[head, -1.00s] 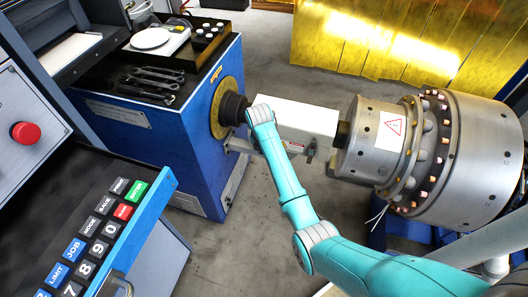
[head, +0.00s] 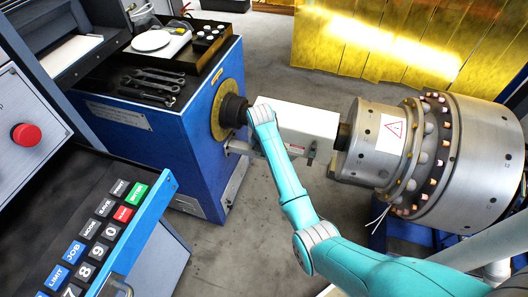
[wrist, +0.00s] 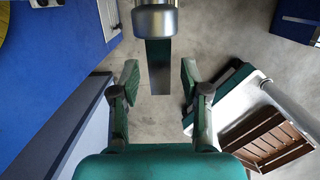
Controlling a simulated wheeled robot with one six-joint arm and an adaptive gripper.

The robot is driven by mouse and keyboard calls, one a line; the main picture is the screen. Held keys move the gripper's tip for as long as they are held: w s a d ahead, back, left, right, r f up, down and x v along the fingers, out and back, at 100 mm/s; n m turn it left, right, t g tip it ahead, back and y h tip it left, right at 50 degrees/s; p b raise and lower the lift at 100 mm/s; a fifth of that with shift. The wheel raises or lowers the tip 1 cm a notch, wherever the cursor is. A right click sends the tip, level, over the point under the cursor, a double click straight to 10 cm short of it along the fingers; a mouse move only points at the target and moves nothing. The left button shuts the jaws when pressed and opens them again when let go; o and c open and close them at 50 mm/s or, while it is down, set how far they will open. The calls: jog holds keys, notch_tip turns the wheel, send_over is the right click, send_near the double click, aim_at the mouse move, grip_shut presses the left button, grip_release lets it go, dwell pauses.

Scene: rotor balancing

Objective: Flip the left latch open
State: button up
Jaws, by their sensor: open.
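The white cover (head: 312,118) spans between the black coupling on the blue housing and the large steel rotor. A small grey latch (head: 311,153) shows under its right part in the head view. The left latch cannot be made out there; my arm crosses in front of the cover's left part. In the wrist view my gripper (wrist: 160,85) is open, with its two green fingers apart. A dark flat metal strip (wrist: 159,66) hangs below a metal cylinder (wrist: 156,20) and reaches between the fingers, clear of both. I cannot tell whether this strip is the left latch.
The steel rotor (head: 470,155) stands at right. The blue housing (head: 190,150) carries wrenches (head: 155,82). A keypad panel (head: 95,235) juts out at lower left. Bare floor (head: 240,235) lies below the cover. A brown slatted thing (wrist: 265,142) shows in the wrist view.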

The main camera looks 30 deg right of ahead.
notch_tip(320, 180, up, 12)
jog(key=s+a, duration=0.1)
jog(key=shift+a, duration=0.25)
jog(key=shift+f, duration=0.1)
dwell(0.4)
